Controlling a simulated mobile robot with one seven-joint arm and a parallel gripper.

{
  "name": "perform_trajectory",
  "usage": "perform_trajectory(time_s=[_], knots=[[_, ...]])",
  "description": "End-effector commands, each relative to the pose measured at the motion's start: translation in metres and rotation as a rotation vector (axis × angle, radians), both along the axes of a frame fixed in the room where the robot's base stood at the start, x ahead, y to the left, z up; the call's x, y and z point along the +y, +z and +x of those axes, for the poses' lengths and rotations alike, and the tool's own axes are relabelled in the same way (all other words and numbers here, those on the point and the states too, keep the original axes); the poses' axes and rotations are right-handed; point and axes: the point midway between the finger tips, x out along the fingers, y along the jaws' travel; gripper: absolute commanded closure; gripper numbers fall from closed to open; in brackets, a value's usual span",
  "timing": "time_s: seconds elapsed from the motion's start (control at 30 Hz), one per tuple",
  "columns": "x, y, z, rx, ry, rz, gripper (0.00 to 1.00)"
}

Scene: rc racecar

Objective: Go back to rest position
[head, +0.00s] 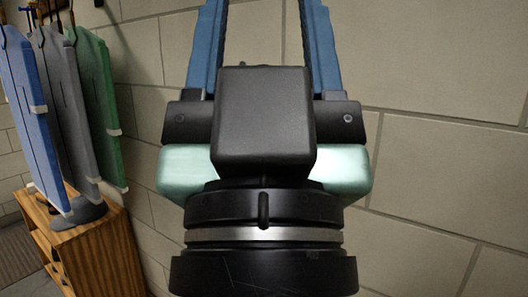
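My gripper (262,20) fills the middle of the head view, pointing up and away from the camera. Its two blue fingers stand well apart, with bare wall showing between them. The fingertips are cut off by the top edge of the view. I see nothing held between the visible parts of the fingers. The gripper's dark body hides part of the wall behind it.
A tiled wall (440,190) spans the background. At the left, a wooden cabinet (95,255) stands by the wall. The right side shows only wall.

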Motion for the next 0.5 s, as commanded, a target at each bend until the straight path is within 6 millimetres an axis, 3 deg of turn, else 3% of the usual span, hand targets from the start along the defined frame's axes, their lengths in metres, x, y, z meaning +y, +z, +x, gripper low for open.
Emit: perform_trajectory(time_s=[0.03, 0.5], knots=[[0.0, 0.033, 0.0, 0.001, 0.0, 0.0, 0.43], [0.0, 0.173, 0.001, 0.002, 0.001, 0.0, 0.43]])
